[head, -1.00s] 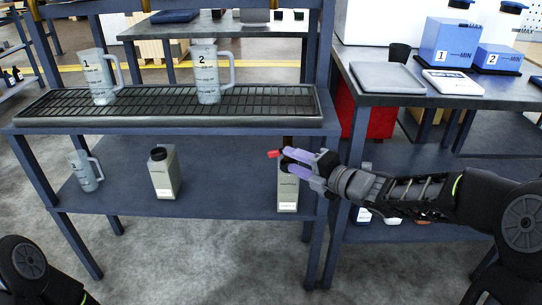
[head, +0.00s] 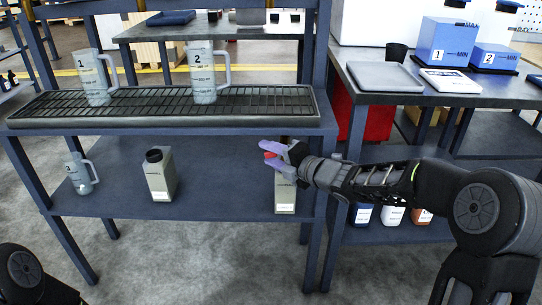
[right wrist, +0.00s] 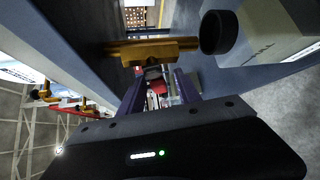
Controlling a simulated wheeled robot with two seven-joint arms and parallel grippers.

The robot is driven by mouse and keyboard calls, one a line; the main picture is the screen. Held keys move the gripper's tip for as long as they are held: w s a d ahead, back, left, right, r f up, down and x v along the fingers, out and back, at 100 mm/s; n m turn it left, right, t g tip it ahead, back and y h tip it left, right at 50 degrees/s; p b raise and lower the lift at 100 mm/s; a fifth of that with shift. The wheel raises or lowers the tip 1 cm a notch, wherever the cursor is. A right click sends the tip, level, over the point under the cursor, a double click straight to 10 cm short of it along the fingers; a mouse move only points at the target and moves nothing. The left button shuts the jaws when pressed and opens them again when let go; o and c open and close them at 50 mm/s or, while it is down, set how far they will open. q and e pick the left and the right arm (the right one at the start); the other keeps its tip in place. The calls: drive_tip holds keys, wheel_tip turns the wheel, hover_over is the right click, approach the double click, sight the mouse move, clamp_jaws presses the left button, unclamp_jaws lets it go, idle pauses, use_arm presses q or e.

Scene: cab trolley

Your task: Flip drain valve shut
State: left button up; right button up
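A brass valve (right wrist: 155,50) shows in the right wrist view, with a red handle (right wrist: 153,84) close to it. In the head view the red handle (head: 270,155) is a small red tip under the drip tray's right end; the valve body is mostly hidden there. My right gripper (head: 269,156) is at the handle, its two purple fingers spread, one on each side of the red. In the right wrist view my right gripper (right wrist: 157,90) also shows its fingers apart with red between them. I cannot tell whether they touch it. My left gripper is out of view.
A grey jug (head: 285,193) with a black cap stands on the lower shelf just below my right gripper. Another jug (head: 160,177) and pitcher 3 (head: 80,174) stand farther left. Pitchers 1 (head: 97,80) and 2 (head: 206,75) stand on the tray (head: 150,105). A blue post (head: 311,100) is close by.

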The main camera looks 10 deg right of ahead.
drive_tip(key=shift+c, duration=0.3)
clamp_jaws()
idle(0.3)
